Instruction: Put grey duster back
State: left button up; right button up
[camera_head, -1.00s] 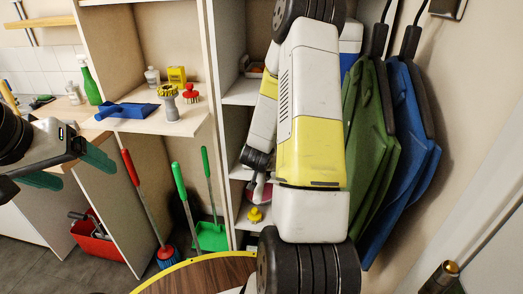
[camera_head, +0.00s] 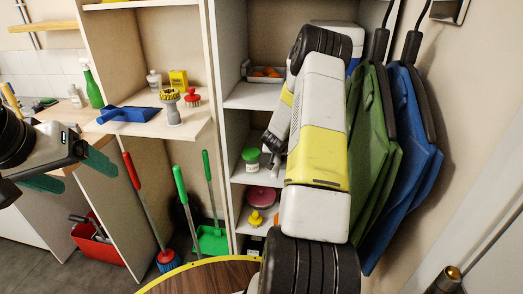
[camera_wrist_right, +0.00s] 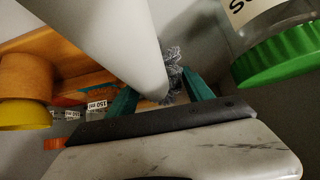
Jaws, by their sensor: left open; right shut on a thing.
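The grey duster shows as a fuzzy grey tuft (camera_wrist_right: 173,72) in the right wrist view. My right gripper (camera_wrist_right: 160,82) has its teal fingers on either side of it and is shut on it. A large pale tapered shape covers part of the duster; I cannot tell whether it is its handle. In the head view the duster is hidden by my right arm, which reaches into the tall shelf unit (camera_head: 232,170). My left gripper (camera_head: 72,168) is open and empty at the left, apart from the shelves.
A green-lidded jar (camera_head: 251,160) stands on the middle shelf; its lid (camera_wrist_right: 280,53) is close beside my right gripper. A pink bowl (camera_head: 262,197) and yellow item (camera_head: 255,218) are below. Green (camera_head: 368,140) and blue (camera_head: 412,150) folded panels hang at right.

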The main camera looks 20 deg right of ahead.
aim_at(277, 158)
jog(key=shift+f, duration=1.25)
jog(key=shift+f, duration=0.15)
jog(key=o, duration=1.7)
jog(key=shift+c, duration=0.2)
jog(key=shift+s+a+r, duration=0.1)
jog(key=shift+s+r, duration=0.1)
jog(key=shift+r, duration=0.15)
jog(key=v, duration=1)
jog(key=shift+s+a+r, duration=0.15)
jog(key=shift+a+r, duration=0.05)
jog(key=shift+r, duration=0.05)
jog(key=shift+s+a+r, duration=0.1)
jog(key=shift+s+r, duration=0.15)
